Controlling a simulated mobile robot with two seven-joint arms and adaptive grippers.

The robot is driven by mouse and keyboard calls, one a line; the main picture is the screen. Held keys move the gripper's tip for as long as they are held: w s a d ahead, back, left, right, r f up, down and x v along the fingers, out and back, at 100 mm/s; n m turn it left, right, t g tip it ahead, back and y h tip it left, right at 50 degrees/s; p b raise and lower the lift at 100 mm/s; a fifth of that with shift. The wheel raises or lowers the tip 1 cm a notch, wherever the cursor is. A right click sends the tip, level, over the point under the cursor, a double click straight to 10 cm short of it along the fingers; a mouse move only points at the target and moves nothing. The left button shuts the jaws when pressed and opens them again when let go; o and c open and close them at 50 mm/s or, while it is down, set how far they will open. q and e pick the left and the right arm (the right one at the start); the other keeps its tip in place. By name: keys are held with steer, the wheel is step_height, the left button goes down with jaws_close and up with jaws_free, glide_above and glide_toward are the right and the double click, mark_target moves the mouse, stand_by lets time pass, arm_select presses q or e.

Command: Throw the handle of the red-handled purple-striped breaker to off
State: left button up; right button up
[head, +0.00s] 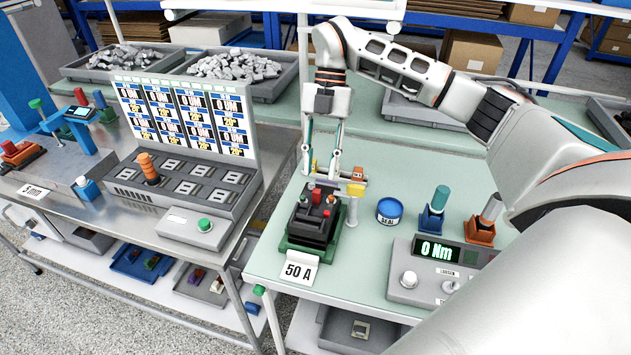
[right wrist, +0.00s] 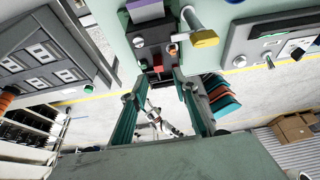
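A dark breaker unit (head: 312,226) sits in a green base on the right-hand bench, behind a "50 A" card (head: 298,270). Small red parts (head: 316,196) stand on its top; I cannot tell which one is the handle. In the right wrist view the dark unit (right wrist: 153,32) has a purple block (right wrist: 145,11) at its upper edge and a red part (right wrist: 172,51) near the fingertips. My right gripper (head: 322,175) points down just above and behind the unit. My left gripper is out of view.
A yellow-ended post (head: 354,190) stands close right of the unit. Farther right are a blue tape roll (head: 390,211), a green-handled tool (head: 437,206) and a "0 Nm" torque box (head: 430,270). A socket panel (head: 180,185) is on the left bench, across a gap.

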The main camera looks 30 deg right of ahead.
mark_target(317, 190)
steer(key=shift+x, duration=2.55)
steer(key=shift+w, duration=0.1)
jaws_close()
